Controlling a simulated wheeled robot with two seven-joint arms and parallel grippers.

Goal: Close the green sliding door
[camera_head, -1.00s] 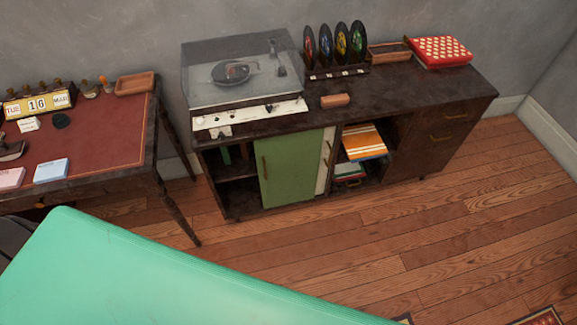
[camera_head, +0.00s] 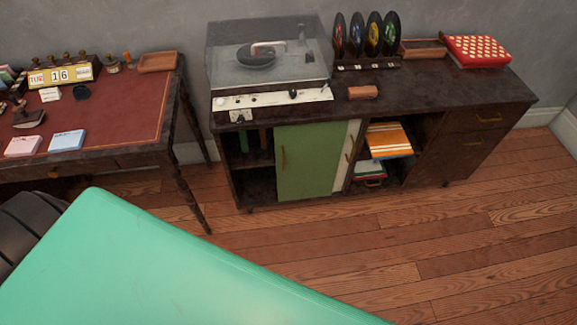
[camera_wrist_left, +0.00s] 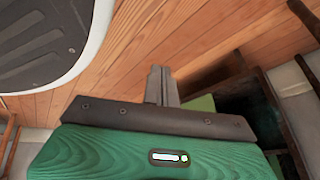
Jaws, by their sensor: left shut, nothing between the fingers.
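The green sliding door (camera_head: 308,162) is on the front of the dark cabinet (camera_head: 430,105). It stands upright with a small handle near its left edge. The left compartment (camera_head: 245,178) is uncovered, and a white panel (camera_head: 346,155) shows at the door's right edge. In the left wrist view my left gripper (camera_wrist_left: 161,75) is shut and empty, above the wooden floor. A patch of green beside its fingers may be the door, but I cannot tell. Neither gripper shows in the head view, so the left one's exact distance from the door is unclear. My right gripper is out of view.
A record player (camera_head: 265,65), a record rack (camera_head: 365,45), a small brown block (camera_head: 362,92) and a red polka-dot box (camera_head: 478,50) stand on the cabinet. A red-topped desk (camera_head: 110,115) is at left. Open floor (camera_head: 440,240) lies in front of the cabinet.

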